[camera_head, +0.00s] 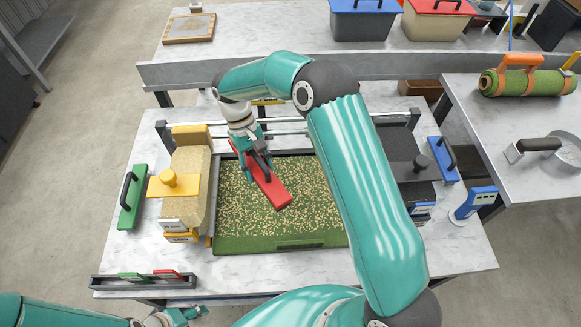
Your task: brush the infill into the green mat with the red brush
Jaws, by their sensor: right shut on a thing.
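The green mat (290,237) lies flat in the middle of the table, with pale infill grains (243,212) scattered over much of it. My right gripper (258,168) is shut on the red brush (270,189) above the mat's upper left part. The brush slants from upper left to lower right; I cannot tell whether it touches the grains. My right arm hides the mat's right side. My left gripper (187,314) is at the bottom left edge, small and partly cut off, away from the mat; its jaws are unclear.
A tan block with a yellow handle (173,184) and a green block (132,197) stand left of the mat. A dark tray (140,282) lies at the front left. A blue block (444,160) and a blue device (474,203) stand right. A turf roll (528,82) lies on the side table.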

